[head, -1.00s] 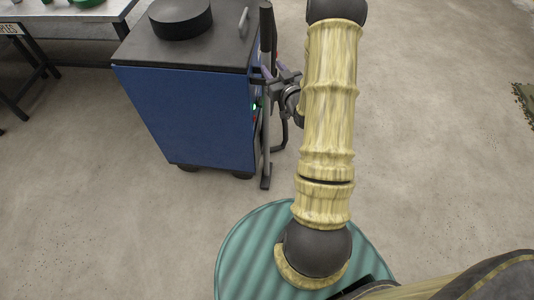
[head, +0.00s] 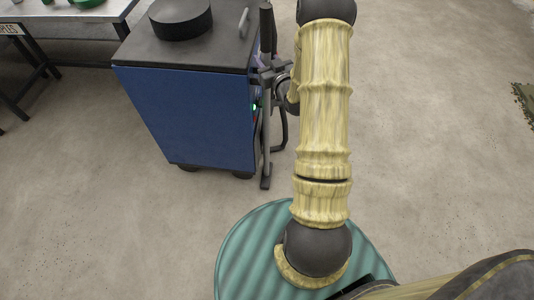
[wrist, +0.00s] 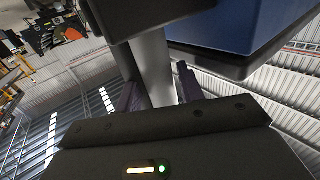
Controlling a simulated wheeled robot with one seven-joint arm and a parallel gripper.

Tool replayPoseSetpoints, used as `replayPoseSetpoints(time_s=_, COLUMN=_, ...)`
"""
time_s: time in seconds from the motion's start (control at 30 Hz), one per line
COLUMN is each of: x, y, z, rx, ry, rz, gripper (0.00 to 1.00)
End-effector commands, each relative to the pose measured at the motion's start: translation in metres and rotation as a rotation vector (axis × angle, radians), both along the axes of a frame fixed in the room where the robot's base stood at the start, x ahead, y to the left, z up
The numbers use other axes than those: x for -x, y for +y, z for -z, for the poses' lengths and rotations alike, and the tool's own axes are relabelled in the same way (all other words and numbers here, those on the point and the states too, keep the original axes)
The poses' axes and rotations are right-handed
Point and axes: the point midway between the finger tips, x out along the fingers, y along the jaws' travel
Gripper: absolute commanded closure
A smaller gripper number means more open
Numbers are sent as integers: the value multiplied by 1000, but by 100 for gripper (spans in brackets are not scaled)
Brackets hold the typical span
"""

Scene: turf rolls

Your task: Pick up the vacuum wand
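The vacuum wand (head: 266,150) is an upright tube, dark at the top and grey below, with a flat foot near the floor. It stands close beside the right side of the blue machine (head: 190,115). My gripper (head: 267,70) is at the upper part of the wand, partly hidden by my arm. In the wrist view the grey tube of the wand (wrist: 154,62) runs between the two purple-padded fingers of my gripper (wrist: 158,90). The fingers stand apart on either side of it, with a small gap visible at the right finger. A dark block crosses the tube above the fingers.
The machine has a dark top with a black round lid (head: 180,18) and a grey handle (head: 243,22). A black hose (head: 283,132) loops beside the wand. A table (head: 85,14) stands at the upper left. The floor on the right is mostly clear.

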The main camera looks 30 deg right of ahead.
Motion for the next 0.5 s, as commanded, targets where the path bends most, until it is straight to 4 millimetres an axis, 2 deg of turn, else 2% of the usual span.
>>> replayPoseSetpoints(time_s=0.03, x=0, y=0, z=0, rx=0, ry=0, rz=0, gripper=70)
replayPoseSetpoints(time_s=0.17, x=0, y=0, z=0, rx=0, ry=0, rz=0, gripper=94)
replayPoseSetpoints(time_s=0.5, x=0, y=0, z=-4, rx=2, ry=-5, rz=0, gripper=94)
